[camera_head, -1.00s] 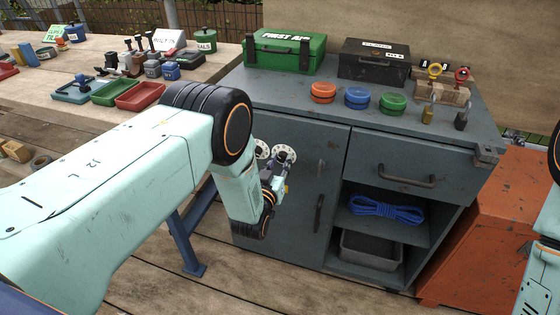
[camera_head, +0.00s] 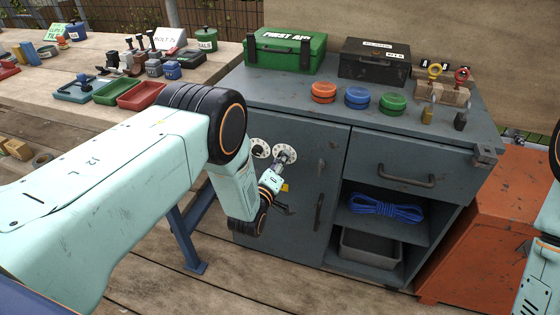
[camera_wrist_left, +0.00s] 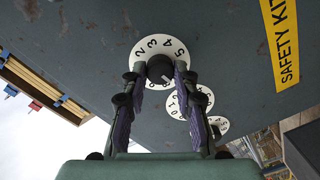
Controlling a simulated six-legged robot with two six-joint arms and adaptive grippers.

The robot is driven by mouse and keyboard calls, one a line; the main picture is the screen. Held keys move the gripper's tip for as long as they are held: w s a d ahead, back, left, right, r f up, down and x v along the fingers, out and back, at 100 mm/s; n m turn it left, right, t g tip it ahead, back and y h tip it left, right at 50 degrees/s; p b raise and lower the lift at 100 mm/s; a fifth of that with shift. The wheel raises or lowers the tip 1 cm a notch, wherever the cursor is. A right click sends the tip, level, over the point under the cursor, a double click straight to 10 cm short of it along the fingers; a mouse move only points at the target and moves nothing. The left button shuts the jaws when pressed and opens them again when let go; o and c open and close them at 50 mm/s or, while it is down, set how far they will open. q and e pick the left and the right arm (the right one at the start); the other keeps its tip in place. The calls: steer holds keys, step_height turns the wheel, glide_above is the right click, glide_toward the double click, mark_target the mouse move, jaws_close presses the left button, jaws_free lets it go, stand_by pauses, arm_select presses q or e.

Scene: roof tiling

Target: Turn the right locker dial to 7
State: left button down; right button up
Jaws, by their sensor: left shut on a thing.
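The right dial (camera_head: 290,151) is a white numbered disc with a dark centre knob on the locker's grey-blue door (camera_head: 322,158). My left gripper (camera_head: 279,167) is at this dial. In the left wrist view its two fingers (camera_wrist_left: 160,76) are shut on the dark knob (camera_wrist_left: 158,65), one on each side. A pale mark shows at the knob's lower right. My right gripper is out of view.
Other white dials, including a middle one (camera_head: 259,148), sit left of the right dial. A door handle (camera_head: 319,212) is to the right. A yellow SAFETY KIT label (camera_wrist_left: 281,40) is on the door. Boxes and coloured discs stand on top of the cabinet (camera_head: 300,88).

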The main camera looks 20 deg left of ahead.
arm_select(q)
steer(key=shift+r+n, duration=0.1)
steer(key=shift+n, duration=0.5)
steer(key=c, duration=1)
jaws_free()
steer(key=s, duration=1.2)
steer(key=shift+a+r, duration=0.2)
steer(key=shift+a, duration=0.15)
